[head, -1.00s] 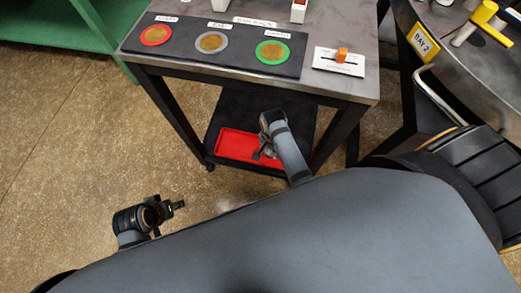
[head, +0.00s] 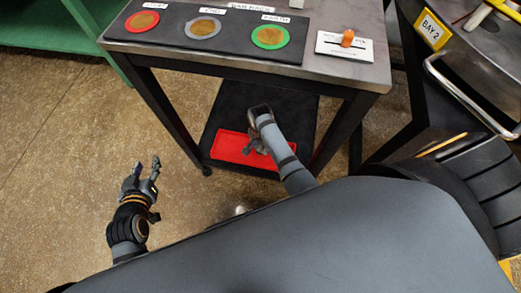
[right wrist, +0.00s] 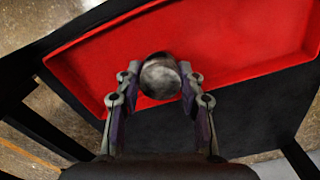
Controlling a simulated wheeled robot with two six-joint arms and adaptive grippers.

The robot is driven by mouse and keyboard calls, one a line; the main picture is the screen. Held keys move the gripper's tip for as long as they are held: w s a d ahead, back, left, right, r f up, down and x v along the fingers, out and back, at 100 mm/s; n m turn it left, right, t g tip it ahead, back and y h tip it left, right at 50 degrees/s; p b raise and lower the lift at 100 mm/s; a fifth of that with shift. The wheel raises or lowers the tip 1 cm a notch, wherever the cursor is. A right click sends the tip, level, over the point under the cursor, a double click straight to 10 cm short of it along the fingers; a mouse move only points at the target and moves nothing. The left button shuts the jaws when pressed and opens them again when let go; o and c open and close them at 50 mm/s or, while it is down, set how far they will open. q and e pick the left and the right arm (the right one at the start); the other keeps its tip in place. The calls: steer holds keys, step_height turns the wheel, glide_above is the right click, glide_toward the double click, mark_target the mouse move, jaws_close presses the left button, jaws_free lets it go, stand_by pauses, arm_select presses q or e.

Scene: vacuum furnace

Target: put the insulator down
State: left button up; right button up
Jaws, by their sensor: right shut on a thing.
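My right gripper (head: 252,147) is above the red tray (head: 222,153) on the cart's lower shelf. In the right wrist view, its fingers (right wrist: 160,78) are shut on a rounded, mottled grey thing (right wrist: 160,82), which I take to be the insulator. It is over the near edge of the red tray (right wrist: 235,45); I cannot tell whether it touches the tray. In the head view the insulator is hidden or too small to make out. My left gripper (head: 147,170) is open and empty over the floor, left of the cart.
The cart's top (head: 300,68) stands above the shelf and carries a dark mat with red, grey and green ringed discs (head: 270,37). A white card (head: 345,47) with an orange piece lies to their right. Cart legs flank the shelf.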

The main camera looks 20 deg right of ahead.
mark_target(260, 150)
arm_select(q)
steer(key=w+r+t, duration=0.2)
steer(key=r+t, duration=0.1)
steer(key=r, duration=0.3)
steer(key=w+r+t+b, duration=0.1)
steer(key=w+r+t, duration=0.2)
steer(key=r, duration=0.4)
steer(key=shift+a, duration=0.3)
arm_select(e)
step_height(260, 150, down, 3)
steer(key=shift+r, duration=0.15)
arm_select(q)
steer(key=shift+r, duration=0.1)
arm_select(e)
steer(key=o, duration=1.2)
arm_select(q)
steer(key=shift+w+r, duration=0.1)
steer(key=shift+r, duration=0.05)
